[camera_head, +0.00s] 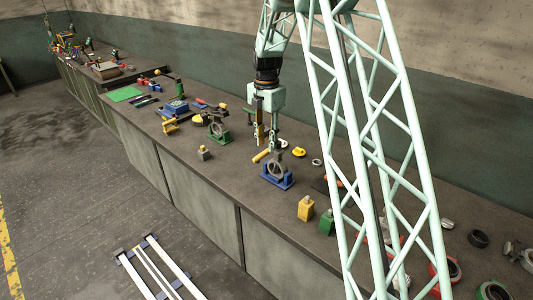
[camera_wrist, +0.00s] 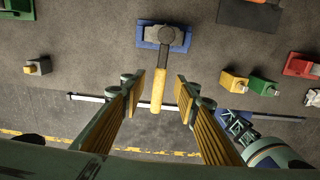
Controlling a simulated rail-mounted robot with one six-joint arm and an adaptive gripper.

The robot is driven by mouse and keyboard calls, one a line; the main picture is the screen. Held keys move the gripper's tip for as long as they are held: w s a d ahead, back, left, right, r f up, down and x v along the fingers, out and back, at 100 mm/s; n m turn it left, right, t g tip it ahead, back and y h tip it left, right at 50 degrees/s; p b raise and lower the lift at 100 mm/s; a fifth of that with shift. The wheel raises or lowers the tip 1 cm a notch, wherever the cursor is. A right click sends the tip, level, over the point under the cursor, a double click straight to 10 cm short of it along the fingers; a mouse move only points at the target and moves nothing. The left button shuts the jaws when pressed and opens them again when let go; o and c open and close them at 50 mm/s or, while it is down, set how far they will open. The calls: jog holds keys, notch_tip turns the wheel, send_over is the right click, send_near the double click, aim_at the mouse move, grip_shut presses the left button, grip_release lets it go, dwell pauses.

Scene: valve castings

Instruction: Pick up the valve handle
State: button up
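The valve handle (camera_wrist: 159,92) is a yellow bar joined to a grey round valve casting (camera_wrist: 167,36) on a blue base (camera_wrist: 146,43). In the head view the handle (camera_head: 261,156) points left from the grey casting (camera_head: 277,167) over the blue base (camera_head: 277,180). My gripper (camera_wrist: 158,82) is open, with one yellow-padded finger on each side of the handle in the wrist view and gaps on both sides. In the head view my gripper (camera_head: 266,142) hangs just above the handle and appears empty.
A yellow block (camera_head: 306,208) and a green block (camera_head: 327,222) stand to the right. A green-based casting (camera_head: 218,134) stands to the left, and a small grey block (camera_head: 204,153) sits near the front edge. A yellow round part (camera_head: 299,152) lies behind. The bench front between is clear.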

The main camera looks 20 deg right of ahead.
aim_at(266, 150)
jog(key=shift+f, duration=1.5)
grip_shut()
